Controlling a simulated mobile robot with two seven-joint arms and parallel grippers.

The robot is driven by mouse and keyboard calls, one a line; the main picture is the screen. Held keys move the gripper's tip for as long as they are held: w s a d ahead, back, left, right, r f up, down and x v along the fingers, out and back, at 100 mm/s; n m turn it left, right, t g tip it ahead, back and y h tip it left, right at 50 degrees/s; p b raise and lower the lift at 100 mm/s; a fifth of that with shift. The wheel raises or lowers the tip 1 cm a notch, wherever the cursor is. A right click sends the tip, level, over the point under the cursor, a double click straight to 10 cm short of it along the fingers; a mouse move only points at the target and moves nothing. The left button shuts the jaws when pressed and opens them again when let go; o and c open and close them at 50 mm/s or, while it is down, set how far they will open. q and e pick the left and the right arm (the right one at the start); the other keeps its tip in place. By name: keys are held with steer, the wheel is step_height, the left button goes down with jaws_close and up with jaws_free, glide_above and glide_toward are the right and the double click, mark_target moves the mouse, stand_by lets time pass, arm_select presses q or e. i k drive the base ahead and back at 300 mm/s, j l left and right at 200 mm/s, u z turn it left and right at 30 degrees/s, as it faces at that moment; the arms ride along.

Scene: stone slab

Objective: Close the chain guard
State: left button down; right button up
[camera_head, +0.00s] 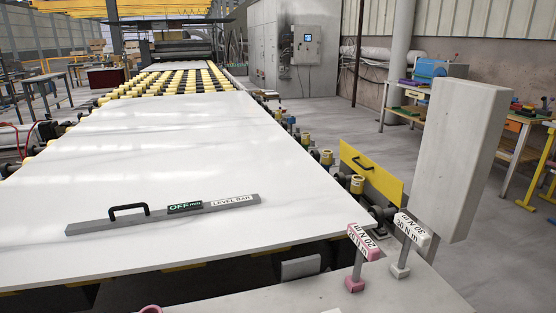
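A yellow panel with a black handle (370,173), which looks like the chain guard, stands at the right side of the roller conveyor. It is tilted outward beside the rollers, and the chain itself cannot be made out. Its right end reaches close to a large grey upright block. Neither of my grippers shows in the head view.
A large white stone slab (190,150) lies on the conveyor with a grey level bar (160,214) on it. The grey block (460,160) rises at right. Open floor lies beyond the panel.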

mark_target(390, 186)
steer(key=z, duration=1.8)
steer(key=i+l+z, duration=0.15)
steer(key=i+z, duration=0.5)
steer(key=i+l+u, duration=0.1)
steer(key=i, duration=1.05)
steer(key=i+u, duration=0.25)
steer(key=i, duration=0.3)
steer(key=i+l+u, duration=0.2)
steer(key=i, duration=0.35)
steer(key=i+j+u, duration=0.1)
steer(key=i+u, duration=0.25)
steer(key=i, duration=0.15)
steer(key=i+u, duration=0.8)
steer(key=i+l+u, duration=0.15)
steer(key=i+u, duration=0.25)
steer(key=i, duration=0.15)
